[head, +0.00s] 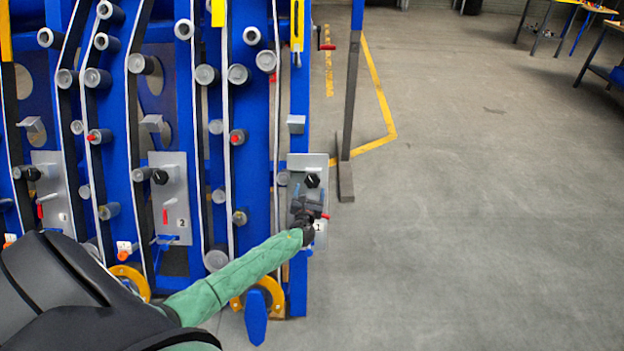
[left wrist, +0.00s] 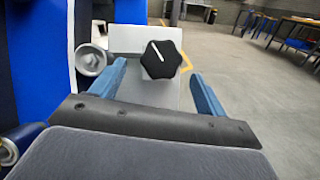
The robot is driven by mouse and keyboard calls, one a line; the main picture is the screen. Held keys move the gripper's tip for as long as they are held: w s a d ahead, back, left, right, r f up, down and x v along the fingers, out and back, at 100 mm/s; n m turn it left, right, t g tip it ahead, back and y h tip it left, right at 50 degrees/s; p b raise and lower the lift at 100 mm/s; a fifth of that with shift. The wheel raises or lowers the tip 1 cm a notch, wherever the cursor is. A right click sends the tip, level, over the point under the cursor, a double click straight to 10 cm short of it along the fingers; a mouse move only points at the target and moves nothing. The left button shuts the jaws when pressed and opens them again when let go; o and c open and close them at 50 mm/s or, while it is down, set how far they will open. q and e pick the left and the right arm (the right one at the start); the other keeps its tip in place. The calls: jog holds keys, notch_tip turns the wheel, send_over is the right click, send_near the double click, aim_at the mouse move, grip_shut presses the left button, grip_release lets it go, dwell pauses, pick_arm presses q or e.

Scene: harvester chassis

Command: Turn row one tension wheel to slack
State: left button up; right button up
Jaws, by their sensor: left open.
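The row one tension wheel is a black lobed knob (head: 312,181) on the grey plate marked 1 (head: 319,161), at the right end of the blue frame. In the left wrist view the knob (left wrist: 161,59) shows a white pointer line slanting to the upper left. My left gripper (head: 304,206) is just below the knob in the head view. In the left wrist view its two blue fingers (left wrist: 159,69) are open, one on each side of the knob, with gaps to it. Nothing is held. My right gripper is not in view.
A similar plate marked 2 (head: 172,198) with its own black knob stands to the left. Grey rollers and white belts cover the blue frame (head: 260,110). A dark upright post (head: 350,100) stands just right of it.

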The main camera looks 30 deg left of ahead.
aim_at(312, 182)
pick_arm(q)
jog(key=shift+w+d, duration=0.1)
jog(key=shift+w, duration=0.35)
jog(key=p+x, duration=0.1)
jog(key=x, duration=0.4)
jog(key=shift+x, duration=1.05)
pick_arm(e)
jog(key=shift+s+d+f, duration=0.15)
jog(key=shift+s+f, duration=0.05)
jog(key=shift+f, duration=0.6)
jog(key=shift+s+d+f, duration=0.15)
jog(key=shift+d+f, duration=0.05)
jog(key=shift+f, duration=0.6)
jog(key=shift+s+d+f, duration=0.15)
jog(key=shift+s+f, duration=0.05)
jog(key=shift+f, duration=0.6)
pick_arm(q)
jog(key=shift+s, duration=0.1)
jog(key=c, duration=1)
